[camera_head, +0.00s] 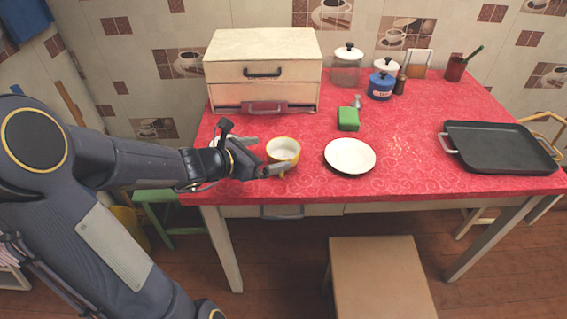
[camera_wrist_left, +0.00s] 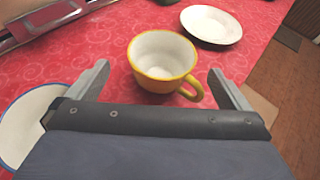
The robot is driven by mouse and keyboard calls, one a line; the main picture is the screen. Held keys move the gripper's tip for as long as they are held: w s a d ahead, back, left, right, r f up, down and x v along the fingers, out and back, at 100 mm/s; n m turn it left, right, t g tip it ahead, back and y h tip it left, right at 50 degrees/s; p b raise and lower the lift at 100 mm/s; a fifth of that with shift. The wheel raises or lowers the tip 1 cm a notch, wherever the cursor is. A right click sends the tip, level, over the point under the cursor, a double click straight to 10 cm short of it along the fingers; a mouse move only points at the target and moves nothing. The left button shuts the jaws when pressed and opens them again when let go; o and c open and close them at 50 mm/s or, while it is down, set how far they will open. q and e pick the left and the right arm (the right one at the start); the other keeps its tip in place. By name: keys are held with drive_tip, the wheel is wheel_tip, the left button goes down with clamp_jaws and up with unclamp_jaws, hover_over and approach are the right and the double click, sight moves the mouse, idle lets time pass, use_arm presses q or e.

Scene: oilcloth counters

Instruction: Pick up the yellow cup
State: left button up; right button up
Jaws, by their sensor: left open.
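The yellow cup (camera_head: 283,151) has a white inside and stands upright on the red table, near its left front part. In the left wrist view the cup (camera_wrist_left: 161,62) is just ahead of the fingers, with its handle toward the lower right. My left gripper (camera_head: 268,155) is open, its fingers pointing at the cup from the left. In the left wrist view the open gripper (camera_wrist_left: 160,82) has one finger on each side of the cup's near part, and nothing is held. My right gripper is in neither view.
A white plate (camera_head: 350,156) lies right of the cup. A green sponge (camera_head: 348,119) is behind it. A blue-rimmed white dish (camera_wrist_left: 25,125) is close to the left finger. A black tray (camera_head: 497,146) is at the right.

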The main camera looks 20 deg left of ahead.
sight(293, 147)
use_arm(q)
drive_tip(key=b+x, duration=0.1)
drive_tip(key=x, duration=0.4)
drive_tip(key=shift+w+d, duration=0.3)
drive_tip(key=shift+w, duration=0.25)
drive_tip(key=shift+c, duration=0.4)
drive_tip(key=c, duration=1)
